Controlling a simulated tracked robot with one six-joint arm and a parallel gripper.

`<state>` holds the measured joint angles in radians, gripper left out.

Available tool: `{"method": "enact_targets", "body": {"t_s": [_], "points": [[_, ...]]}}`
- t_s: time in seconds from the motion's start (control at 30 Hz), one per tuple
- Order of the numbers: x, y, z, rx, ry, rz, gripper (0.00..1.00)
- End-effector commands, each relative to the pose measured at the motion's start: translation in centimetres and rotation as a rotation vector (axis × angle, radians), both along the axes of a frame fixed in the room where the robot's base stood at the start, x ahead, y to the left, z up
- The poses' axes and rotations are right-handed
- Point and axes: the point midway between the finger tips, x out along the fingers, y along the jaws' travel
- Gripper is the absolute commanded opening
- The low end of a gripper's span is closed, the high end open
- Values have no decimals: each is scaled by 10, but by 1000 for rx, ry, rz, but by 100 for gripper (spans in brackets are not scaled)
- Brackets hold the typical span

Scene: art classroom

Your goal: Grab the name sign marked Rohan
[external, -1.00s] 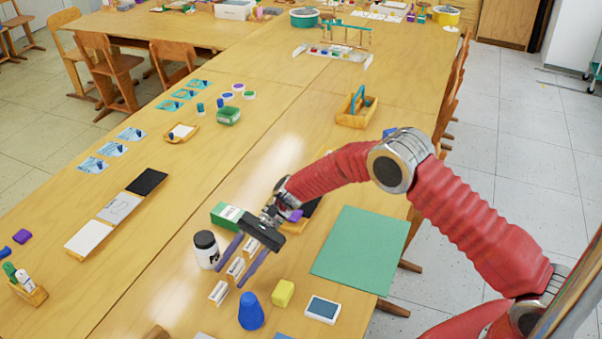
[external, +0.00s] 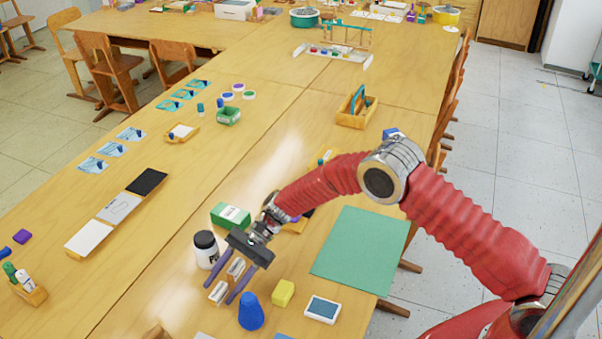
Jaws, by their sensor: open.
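Small wooden-backed name signs with white faces stand in a row on the table in the external view. The front sign (external: 218,293) and the one behind it (external: 236,267) show. A third sign seen earlier is now hidden behind my gripper. The lettering is too small to read, so I cannot tell which is marked Rohan. My gripper (external: 219,293) is open, with its two purple fingers pointing down toward the front. The fingers appear on either side of the visible signs; I cannot tell whether they touch any.
A white jar with a black lid (external: 206,250) stands close to the left finger. A green box (external: 230,215) is behind the gripper. A blue cone-like piece (external: 250,312) and a yellow block (external: 283,293) are just right. A green mat (external: 360,252) lies further right.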

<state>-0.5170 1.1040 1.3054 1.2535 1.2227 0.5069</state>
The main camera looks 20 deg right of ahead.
Motion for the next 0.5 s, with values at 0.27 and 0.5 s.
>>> {"method": "enact_targets", "body": {"t_s": [0.27, 0.5], "points": [[0, 0, 0, 0, 0, 0, 47], [0, 0, 0, 0, 0, 0, 30]]}}
